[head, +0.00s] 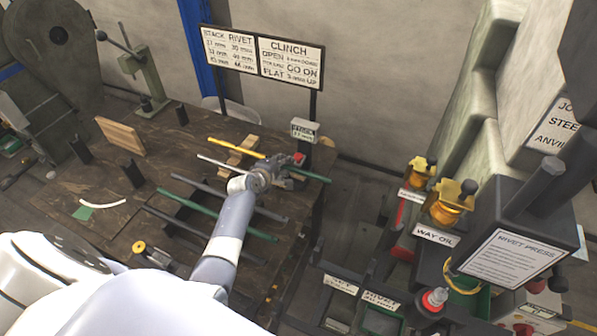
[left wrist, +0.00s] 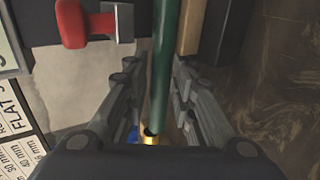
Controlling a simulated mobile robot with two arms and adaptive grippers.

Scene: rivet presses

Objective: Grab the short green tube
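A short green tube (head: 308,174) sits at the right side of the wooden bench in the head view, with its right end pointing toward the bench edge. In the left wrist view the green tube (left wrist: 164,60) runs down between the fingers, with a brass-coloured end at the bottom. My left gripper (head: 284,172) is at the tube's left part and covers some of it. In the left wrist view my left gripper (left wrist: 157,75) has its fingers apart, one on each side of the tube. The tube is closer to the right finger; a gap shows on the left. My right gripper is not in view.
A longer green tube (head: 247,226), grey tubes (head: 200,190) and a yellow tube (head: 237,148) lie nearby on a rack. A small labelled box (head: 304,130) stands behind the gripper, and a sign (head: 262,57) behind that. The rivet press (head: 515,240) stands at right.

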